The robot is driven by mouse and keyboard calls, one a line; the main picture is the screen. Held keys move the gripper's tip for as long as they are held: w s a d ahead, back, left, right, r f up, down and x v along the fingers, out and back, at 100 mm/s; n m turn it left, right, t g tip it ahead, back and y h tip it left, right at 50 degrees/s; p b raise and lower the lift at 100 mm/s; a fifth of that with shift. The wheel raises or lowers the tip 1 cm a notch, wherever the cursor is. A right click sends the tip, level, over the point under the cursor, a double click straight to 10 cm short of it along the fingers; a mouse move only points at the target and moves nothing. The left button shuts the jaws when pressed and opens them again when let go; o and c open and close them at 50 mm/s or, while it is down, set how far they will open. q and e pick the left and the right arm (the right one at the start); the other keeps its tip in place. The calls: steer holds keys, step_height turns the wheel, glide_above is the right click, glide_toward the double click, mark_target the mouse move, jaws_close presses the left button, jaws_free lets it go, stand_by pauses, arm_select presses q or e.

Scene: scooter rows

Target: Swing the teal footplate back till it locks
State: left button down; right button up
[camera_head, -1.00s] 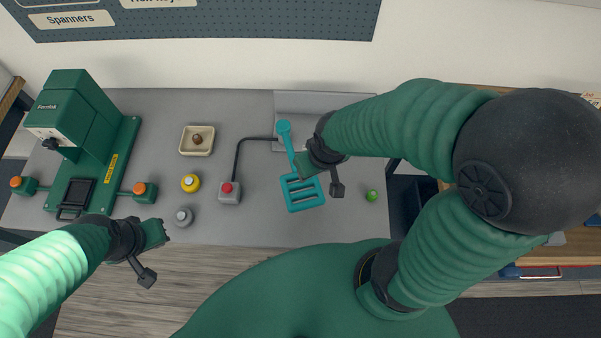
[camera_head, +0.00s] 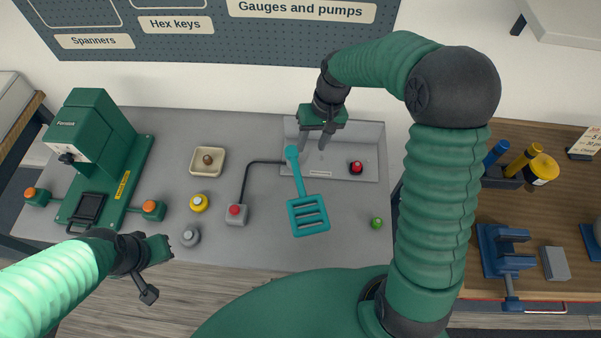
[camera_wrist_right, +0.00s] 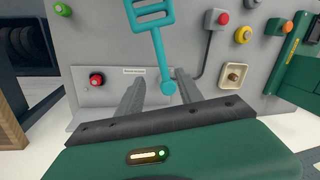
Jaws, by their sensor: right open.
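The teal footplate (camera_head: 308,215) is a slatted square on a straight arm with a round end at the top. It lies on the grey panel, its slatted end toward me and slightly right. In the right wrist view the footplate (camera_wrist_right: 152,14) is cut by the top edge. My right gripper (camera_head: 314,143) is open and empty, beyond the slats near the round end. In the right wrist view the round end shows between its two fingers (camera_wrist_right: 157,92); I cannot tell whether they touch it. My left gripper (camera_head: 168,250) hangs at the lower left, away from the footplate; its fingers are unclear.
A shallow grey tray (camera_head: 368,140) with a red knob (camera_head: 356,167) lies behind the footplate. A green knob (camera_head: 376,223) is right of the slats. A red-button box (camera_head: 237,213), yellow button (camera_head: 198,203) and cream dish (camera_head: 208,161) stand left. A green press (camera_head: 95,150) is farther left.

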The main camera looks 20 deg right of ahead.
mark_target(299, 177)
steer(key=p+x, duration=0.1)
steer(key=x, duration=1.5)
steer(key=shift+s+p, duration=0.1)
steer(key=shift+p, duration=0.25)
jaws_close()
stand_by(0.3)
